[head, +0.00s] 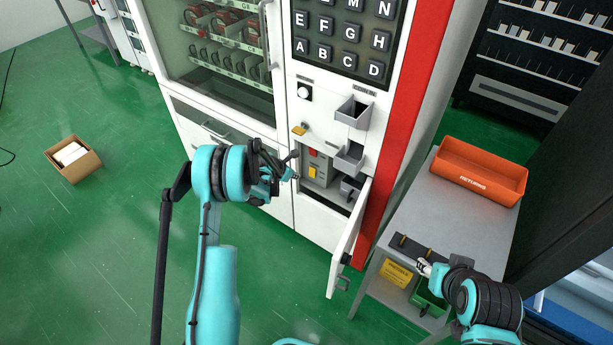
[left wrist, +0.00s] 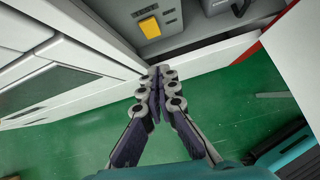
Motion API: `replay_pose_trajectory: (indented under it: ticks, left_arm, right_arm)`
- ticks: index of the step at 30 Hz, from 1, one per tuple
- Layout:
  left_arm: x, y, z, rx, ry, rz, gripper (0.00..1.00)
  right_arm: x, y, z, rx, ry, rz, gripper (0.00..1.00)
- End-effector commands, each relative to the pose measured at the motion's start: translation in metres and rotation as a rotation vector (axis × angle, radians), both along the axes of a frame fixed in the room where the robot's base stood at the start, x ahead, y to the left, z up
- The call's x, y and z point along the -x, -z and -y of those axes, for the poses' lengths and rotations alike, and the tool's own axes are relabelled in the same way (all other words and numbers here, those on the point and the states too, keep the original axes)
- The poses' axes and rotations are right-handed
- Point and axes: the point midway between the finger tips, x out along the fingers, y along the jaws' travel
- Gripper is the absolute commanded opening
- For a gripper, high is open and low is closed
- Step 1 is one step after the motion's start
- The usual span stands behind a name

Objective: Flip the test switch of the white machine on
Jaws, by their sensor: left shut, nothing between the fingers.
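The white machine (head: 285,110) stands in the middle, with its small lower door (head: 349,235) swung open. Inside the opening is a grey box (head: 322,168) with a red part (head: 313,153) and a yellow part (head: 313,172). The yellow part also shows in the left wrist view (left wrist: 149,27). I cannot tell which part is the test switch, or its position. My left gripper (head: 293,174) is shut and empty, just left of the grey box; its closed fingertips (left wrist: 160,72) appear below the yellow part. My right gripper (head: 424,267) is by the grey table; its finger state is unclear.
The open door juts out right of the opening. A grey table (head: 460,222) with an orange returns bin (head: 481,170) stands to the right, with a green bin (head: 428,297) below. A cardboard box (head: 72,162) lies on the clear green floor at left.

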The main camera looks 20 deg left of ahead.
Motion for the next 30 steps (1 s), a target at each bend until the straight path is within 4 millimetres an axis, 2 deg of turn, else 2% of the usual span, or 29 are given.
replay_pose_trajectory:
  ticks: [3,6,20,23,30]
  left_arm:
    - [-0.002,0.019,-0.004,0.053,-0.063,-0.014,0.0]
    - [-0.003,0.027,-0.006,0.076,-0.091,-0.02,0.0]
    - [-0.006,0.034,-0.004,0.082,-0.097,-0.022,0.0]
    - [-0.013,0.043,-0.002,0.082,-0.096,-0.022,0.0]
    - [-0.041,0.084,0.009,0.083,-0.095,-0.023,0.0]
  right_arm:
    - [0.0,-0.002,0.0,0.0,0.0,0.0,0.4]
    - [0.0,-0.002,0.0,0.0,0.0,0.0,0.4]
    - [0.0,0.001,0.0,0.0,0.0,0.0,0.4]
    - [0.0,0.006,0.0,0.0,0.0,0.0,0.4]
    - [0.0,0.025,0.0,0.0,0.0,0.0,0.4]
